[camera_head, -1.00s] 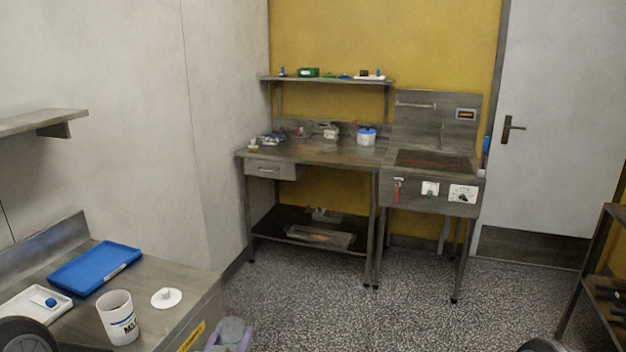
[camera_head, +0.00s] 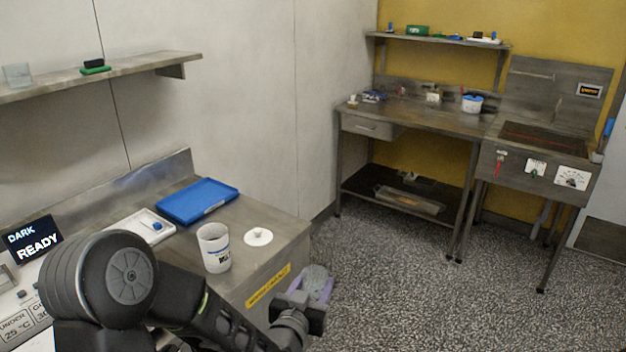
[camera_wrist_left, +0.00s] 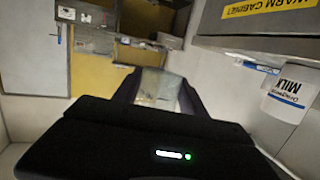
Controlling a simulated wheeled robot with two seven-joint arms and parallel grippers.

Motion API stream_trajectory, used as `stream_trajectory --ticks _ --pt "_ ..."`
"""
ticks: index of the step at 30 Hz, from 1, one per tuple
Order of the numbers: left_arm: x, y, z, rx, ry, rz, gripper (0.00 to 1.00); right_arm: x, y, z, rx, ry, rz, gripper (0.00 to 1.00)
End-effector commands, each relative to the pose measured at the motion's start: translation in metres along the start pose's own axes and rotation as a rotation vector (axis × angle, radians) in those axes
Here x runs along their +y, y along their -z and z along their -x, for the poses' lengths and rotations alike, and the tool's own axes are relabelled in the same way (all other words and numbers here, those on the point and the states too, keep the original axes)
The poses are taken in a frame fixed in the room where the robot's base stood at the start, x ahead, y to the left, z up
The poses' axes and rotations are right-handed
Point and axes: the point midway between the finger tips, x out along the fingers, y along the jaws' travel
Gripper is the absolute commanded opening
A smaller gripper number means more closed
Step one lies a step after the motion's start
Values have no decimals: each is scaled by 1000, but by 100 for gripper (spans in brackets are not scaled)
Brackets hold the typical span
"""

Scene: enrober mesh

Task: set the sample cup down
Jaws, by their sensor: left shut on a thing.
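My left gripper (camera_head: 308,312) is low in front of the bench's right end in the head view, to the right of and below the white mug. In the left wrist view the left gripper (camera_wrist_left: 158,92) is shut on a pale, see-through cup (camera_wrist_left: 157,84), which sits between the two dark fingers. My right gripper is not in view.
The steel bench (camera_head: 265,268) carries a white mug (camera_head: 214,250), a round white lid (camera_head: 258,237), a blue tray (camera_head: 197,201) and a white tray (camera_head: 128,230). A lit "DARK READY" display (camera_head: 35,240) stands left. A wall shelf (camera_head: 140,66) hangs above.

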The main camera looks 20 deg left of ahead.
Motion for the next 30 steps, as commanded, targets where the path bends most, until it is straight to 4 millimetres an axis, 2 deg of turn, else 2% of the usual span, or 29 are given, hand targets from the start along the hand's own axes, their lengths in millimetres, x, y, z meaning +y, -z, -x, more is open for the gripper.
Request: stream_trajectory --ticks 3,5,30 --pt "0 6 18 2 0 -2 6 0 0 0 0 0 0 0" --pt "0 6 22 0 0 -2 6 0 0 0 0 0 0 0" --pt "0 6 22 0 1 -1 6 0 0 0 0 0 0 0"
